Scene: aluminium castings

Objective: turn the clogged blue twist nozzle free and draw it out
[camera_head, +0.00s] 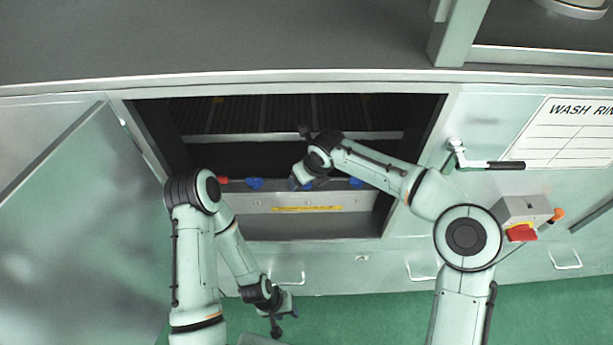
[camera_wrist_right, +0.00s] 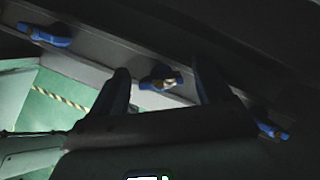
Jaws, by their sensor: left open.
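The clogged blue twist nozzle (camera_wrist_right: 160,79), with pale tan matter on it, sits on a rail in the right wrist view. My right gripper (camera_wrist_right: 163,86) has its two dark fingers apart, one on each side of the nozzle in that picture; I cannot tell whether they touch it. In the head view my right gripper (camera_head: 299,181) is at the rail inside the open cabinet and mostly hides this nozzle. My left gripper (camera_head: 286,322) is open and empty, low in front of the cabinet.
Other blue nozzles (camera_wrist_right: 48,34) (camera_wrist_right: 271,130) sit along the rail on both sides. A red piece (camera_head: 223,180) is at the rail's left end. The cabinet door (camera_head: 80,220) stands open at left. A lever handle (camera_head: 490,164) and red switch (camera_head: 521,232) are at right.

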